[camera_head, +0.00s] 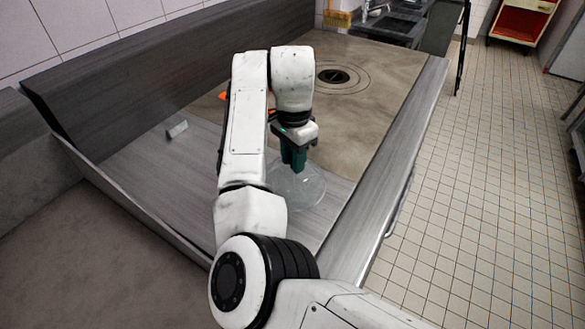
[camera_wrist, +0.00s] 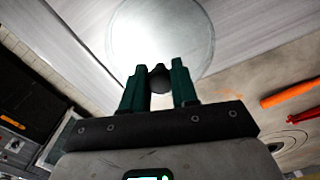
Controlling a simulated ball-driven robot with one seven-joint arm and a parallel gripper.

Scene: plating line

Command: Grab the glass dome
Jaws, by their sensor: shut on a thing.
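The glass dome (camera_head: 303,190) is clear and stands on the grey counter below my gripper, partly hidden by my arm in the head view. In the wrist view the dome (camera_wrist: 135,35) is a pale see-through disc with a dark knob (camera_wrist: 160,78). My gripper (camera_head: 294,164) points down at the dome's top. In the wrist view the green fingers of my gripper (camera_wrist: 159,80) stand on both sides of the knob and are shut on it. I cannot tell whether the dome's rim touches the counter.
A small grey block (camera_head: 177,130) lies on the counter at left. A brown board with a round dark opening (camera_head: 333,76) lies behind. An orange-handled tool (camera_wrist: 292,93) and a red one (camera_wrist: 290,117) lie right of the dome in the wrist view. The tiled floor (camera_head: 480,190) is clear.

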